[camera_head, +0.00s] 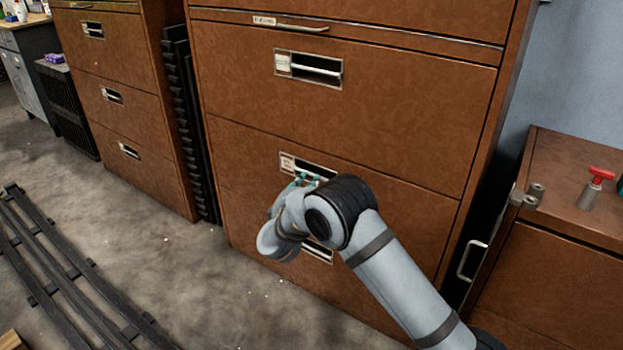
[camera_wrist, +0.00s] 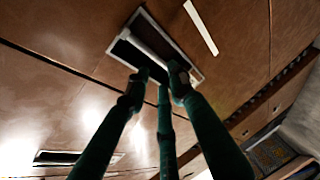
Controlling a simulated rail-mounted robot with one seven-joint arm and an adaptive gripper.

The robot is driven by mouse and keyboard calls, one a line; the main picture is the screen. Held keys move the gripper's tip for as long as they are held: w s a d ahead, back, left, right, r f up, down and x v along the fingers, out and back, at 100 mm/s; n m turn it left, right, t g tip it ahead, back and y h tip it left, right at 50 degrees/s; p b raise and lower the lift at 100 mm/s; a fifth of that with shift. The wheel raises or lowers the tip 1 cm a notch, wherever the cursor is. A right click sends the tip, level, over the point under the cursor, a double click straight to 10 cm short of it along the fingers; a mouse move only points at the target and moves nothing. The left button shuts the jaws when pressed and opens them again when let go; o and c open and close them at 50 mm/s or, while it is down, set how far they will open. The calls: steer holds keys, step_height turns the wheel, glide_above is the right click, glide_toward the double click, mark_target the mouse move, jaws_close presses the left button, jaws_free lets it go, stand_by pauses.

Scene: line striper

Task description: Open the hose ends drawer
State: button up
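My gripper (camera_head: 308,180) is at the recessed handle (camera_head: 318,168) of a drawer (camera_head: 390,190) in the middle brown cabinet. This drawer is shut, its front flush with the cabinet. The small label (camera_head: 288,163) beside the handle is too small to read, so I cannot tell if it names hose ends. In the wrist view, the green fingers of my gripper (camera_wrist: 158,78) reach the lower edge of the framed recess (camera_wrist: 130,50). The tips overlap the pale handle bar (camera_wrist: 150,55). Whether they touch or grip it is unclear.
Another drawer handle (camera_head: 308,68) is above, and a lower one (camera_head: 318,250) is partly hidden by my arm. A brown cabinet (camera_head: 560,270) with a red-handled item (camera_head: 597,185) stands at right. Black rails (camera_head: 60,265) lie on the floor at left. Bare floor fronts the cabinets.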

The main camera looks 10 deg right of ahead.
mark_target(312, 174)
steer(key=x, duration=0.5)
steer(key=shift+a+f+b, duration=0.1)
steer(key=shift+b, duration=0.25)
steer(key=c, duration=0.3)
jaws_close()
